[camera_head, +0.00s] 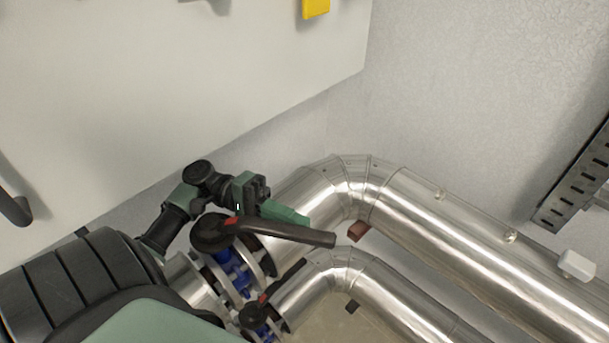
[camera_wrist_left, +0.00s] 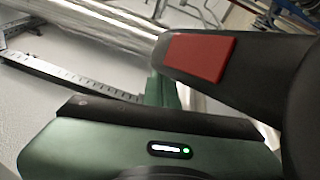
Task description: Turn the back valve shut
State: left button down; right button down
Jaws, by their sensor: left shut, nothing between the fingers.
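The back valve is a blue-bodied valve (camera_head: 233,273) on the thicker silver pipe. Its black lever (camera_head: 290,233) has a red patch near the hub and points right in the head view, at an angle to the pipe. My left gripper (camera_head: 290,214) is shut and empty. It is just behind the lever, on its far side; whether they touch I cannot tell. In the left wrist view the lever's hub end with the red patch (camera_wrist_left: 200,58) is close at right, beside my green gripper finger (camera_wrist_left: 162,88). My right gripper is not in view.
A smaller valve (camera_head: 258,318) with a black lever sits in front on the thinner pipe (camera_head: 345,270). The thick pipe (camera_head: 470,235) bends and runs to the lower right. A white wall panel (camera_head: 180,80) stands behind my arm. A black perforated rail (camera_head: 575,185) is at far right.

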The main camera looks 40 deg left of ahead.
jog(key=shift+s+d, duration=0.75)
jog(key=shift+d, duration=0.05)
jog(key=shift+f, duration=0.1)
